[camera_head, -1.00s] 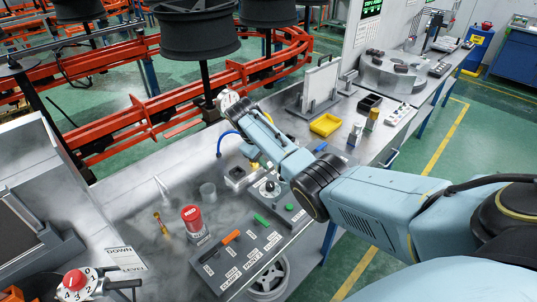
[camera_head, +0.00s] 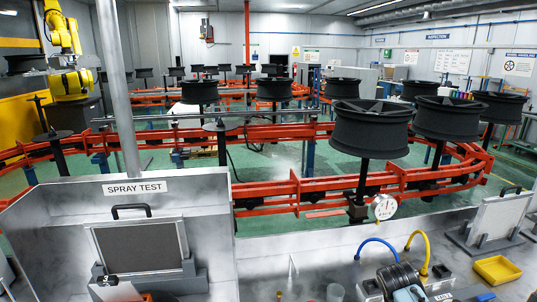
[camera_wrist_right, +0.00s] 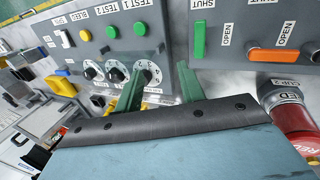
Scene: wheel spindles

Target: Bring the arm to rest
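The dark joint and light-blue link of my right arm (camera_head: 400,276) show at the bottom right of the head view, over the workbench. In the right wrist view my right gripper (camera_wrist_right: 159,76) has its two green fingers spread apart with nothing between them. The fingers lie over a grey control panel (camera_wrist_right: 165,15), beside its numbered dials (camera_wrist_right: 116,73). I cannot tell whether they touch it.
The panel has an orange handle (camera_wrist_right: 275,55) and several buttons; a red-capped cylinder (camera_wrist_right: 292,118) is close at right. The bench also holds a yellow tray (camera_head: 497,269), a pressure gauge (camera_head: 384,206) and a spray-test booth (camera_head: 140,213). Black wheels (camera_head: 370,128) stand on spindles behind.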

